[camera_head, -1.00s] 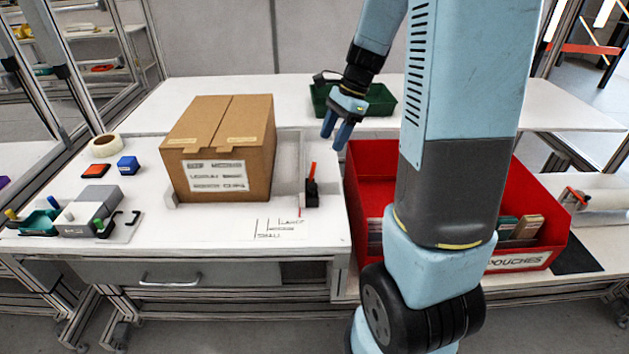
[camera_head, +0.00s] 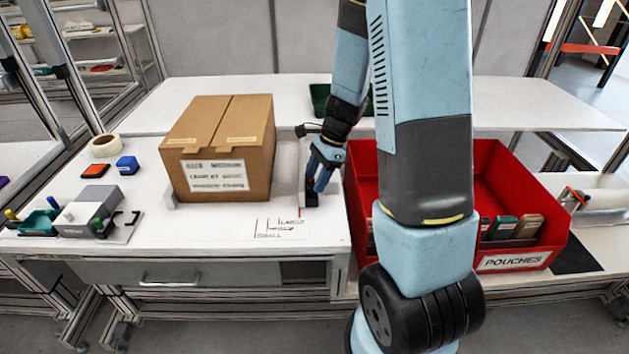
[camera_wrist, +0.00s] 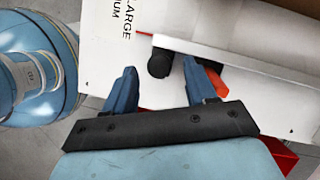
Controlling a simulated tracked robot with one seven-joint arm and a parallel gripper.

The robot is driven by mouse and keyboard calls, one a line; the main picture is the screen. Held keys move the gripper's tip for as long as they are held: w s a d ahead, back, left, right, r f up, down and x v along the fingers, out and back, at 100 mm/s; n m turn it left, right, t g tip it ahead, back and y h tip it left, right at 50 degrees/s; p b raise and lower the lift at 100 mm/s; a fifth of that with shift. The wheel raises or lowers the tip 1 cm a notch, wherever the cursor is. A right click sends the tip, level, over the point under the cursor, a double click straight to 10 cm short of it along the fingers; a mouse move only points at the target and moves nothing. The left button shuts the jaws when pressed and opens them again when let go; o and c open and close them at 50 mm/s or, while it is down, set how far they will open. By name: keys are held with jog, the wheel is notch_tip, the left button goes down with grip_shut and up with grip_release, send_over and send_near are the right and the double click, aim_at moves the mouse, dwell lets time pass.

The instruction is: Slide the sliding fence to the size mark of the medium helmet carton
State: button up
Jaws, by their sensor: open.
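The brown carton (camera_head: 218,150) stands on the white bench, its front label reading medium. The sliding fence (camera_head: 304,163) is a pale upright plate to its right, with a gap between them. Its black block (camera_head: 312,199) sits at the front end. In the wrist view the fence (camera_wrist: 250,62) carries a dark knob (camera_wrist: 160,63) and a red lever (camera_wrist: 219,82). The size marks (camera_head: 280,228) lie in front; LARGE and MEDIUM (camera_wrist: 120,20) show in the wrist view. My gripper (camera_head: 318,187) is open over the block, its fingers (camera_wrist: 160,68) either side of the knob; contact is unclear.
The red pouches bin (camera_head: 515,262) stands close to the right of the fence. A green tray (camera_head: 320,98) is behind my arm. A tape roll (camera_head: 105,146), blue block (camera_head: 127,165) and grey device (camera_head: 92,208) lie left of the carton.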

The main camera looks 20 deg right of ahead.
jog(key=shift+a+f, duration=0.3)
jog(key=shift+f, duration=0.35)
grip_shut()
jog(key=shift+d, duration=0.1)
